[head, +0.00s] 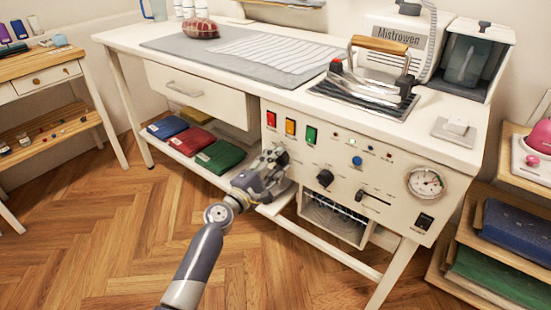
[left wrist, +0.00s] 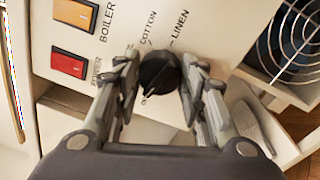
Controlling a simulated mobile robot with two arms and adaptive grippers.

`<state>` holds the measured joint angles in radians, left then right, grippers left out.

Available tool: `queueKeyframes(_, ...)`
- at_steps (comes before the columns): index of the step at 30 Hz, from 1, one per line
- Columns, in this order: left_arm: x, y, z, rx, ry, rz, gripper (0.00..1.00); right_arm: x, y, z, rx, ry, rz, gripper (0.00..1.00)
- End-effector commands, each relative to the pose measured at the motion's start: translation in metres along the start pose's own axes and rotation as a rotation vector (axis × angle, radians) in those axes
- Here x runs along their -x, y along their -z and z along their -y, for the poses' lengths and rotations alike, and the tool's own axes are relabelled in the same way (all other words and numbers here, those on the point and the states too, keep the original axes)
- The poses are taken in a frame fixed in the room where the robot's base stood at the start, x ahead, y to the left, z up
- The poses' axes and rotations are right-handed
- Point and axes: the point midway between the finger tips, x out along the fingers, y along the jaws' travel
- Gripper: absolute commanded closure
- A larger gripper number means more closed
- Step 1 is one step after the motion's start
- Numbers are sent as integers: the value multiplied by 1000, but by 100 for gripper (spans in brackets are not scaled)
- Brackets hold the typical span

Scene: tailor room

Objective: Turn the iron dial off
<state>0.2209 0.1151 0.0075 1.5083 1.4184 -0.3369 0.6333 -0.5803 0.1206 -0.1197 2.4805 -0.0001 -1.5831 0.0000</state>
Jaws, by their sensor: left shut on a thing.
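The iron dial (left wrist: 157,72) is a round black knob on the white control panel, with the words COTTON and LINEN printed around it. In the left wrist view it sits between the two fingers of my left gripper (left wrist: 158,80), which are closed on its sides. In the head view my left gripper (head: 277,160) is at the panel's lower left, below the coloured switches, and hides this dial. My right gripper is not in view.
Red (head: 271,119), orange (head: 291,126) and green (head: 311,134) switches sit above my gripper. Another black knob (head: 325,178), a slider (head: 372,197) and a gauge (head: 426,182) are to the right. An iron (head: 372,85) stands on the tabletop. A wire-guarded opening (head: 335,215) is below.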

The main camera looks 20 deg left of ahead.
Motion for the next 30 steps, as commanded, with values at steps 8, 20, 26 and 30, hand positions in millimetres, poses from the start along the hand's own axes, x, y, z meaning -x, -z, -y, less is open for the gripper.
queueKeyframes(8, 0, 0, -1, 177, 2, -16, 86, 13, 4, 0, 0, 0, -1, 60)
queueKeyframes(20, 0, 0, 0, 272, 4, -22, 86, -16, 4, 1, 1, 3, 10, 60)
queueKeyframes(26, 0, 1, 0, 276, 4, -23, 86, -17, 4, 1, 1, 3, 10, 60)
queueKeyframes(30, 0, 1, 0, 276, 4, -23, 86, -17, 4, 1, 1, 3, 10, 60)
